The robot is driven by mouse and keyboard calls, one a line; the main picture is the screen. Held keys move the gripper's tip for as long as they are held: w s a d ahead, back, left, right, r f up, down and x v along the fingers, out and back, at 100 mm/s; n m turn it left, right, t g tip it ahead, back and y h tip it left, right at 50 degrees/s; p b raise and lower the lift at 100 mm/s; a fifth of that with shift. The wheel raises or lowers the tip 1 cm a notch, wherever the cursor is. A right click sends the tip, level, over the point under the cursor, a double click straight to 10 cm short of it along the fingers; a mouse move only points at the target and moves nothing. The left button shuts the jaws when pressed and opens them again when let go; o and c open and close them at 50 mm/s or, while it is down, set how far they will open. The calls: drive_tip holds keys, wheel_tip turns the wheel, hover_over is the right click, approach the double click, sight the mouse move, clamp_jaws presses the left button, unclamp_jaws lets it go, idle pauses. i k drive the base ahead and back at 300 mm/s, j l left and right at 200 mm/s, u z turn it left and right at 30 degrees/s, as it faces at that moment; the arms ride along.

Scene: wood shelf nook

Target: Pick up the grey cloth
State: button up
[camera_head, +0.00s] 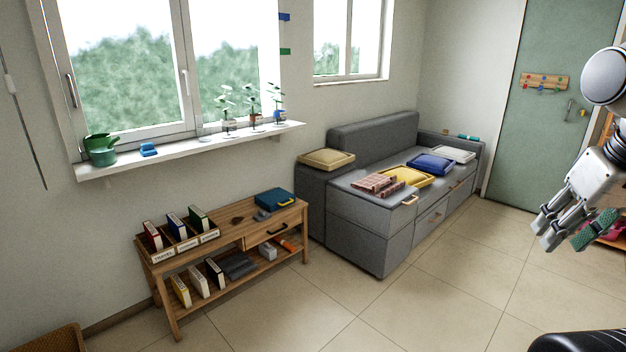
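A dark grey, flat, folded-looking item (237,264), which looks like the grey cloth, lies on the lower shelf of the wooden bench (225,240), right of the lower books. A small dark grey thing (262,215) lies on the bench top beside a blue case; I cannot tell what it is. My gripper (544,233) is at the right of the view, over the floor and far from the bench. Its grey fingertips look apart, with nothing seen between them. A green patterned thing (597,230) shows beside the fingers; I cannot tell whether it touches them.
Books stand in the bench-top organiser (183,249) and on the shelf below. The blue case (275,200) sits on the bench top. A grey sofa (352,237) with cushions stands right of the bench. The tiled floor (440,290) in front is clear.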

sight(261, 215)
drive_tip(key=i, duration=0.9)
drive_tip(key=i+l+u, duration=0.1)
drive_tip(key=i, duration=0.8)
drive_tip(key=i+l+u, duration=0.15)
drive_tip(key=i+u, duration=0.25)
drive_tip(key=i+l+u, duration=1.5)
drive_tip(key=l+u, duration=0.15)
drive_tip(key=l, duration=0.25)
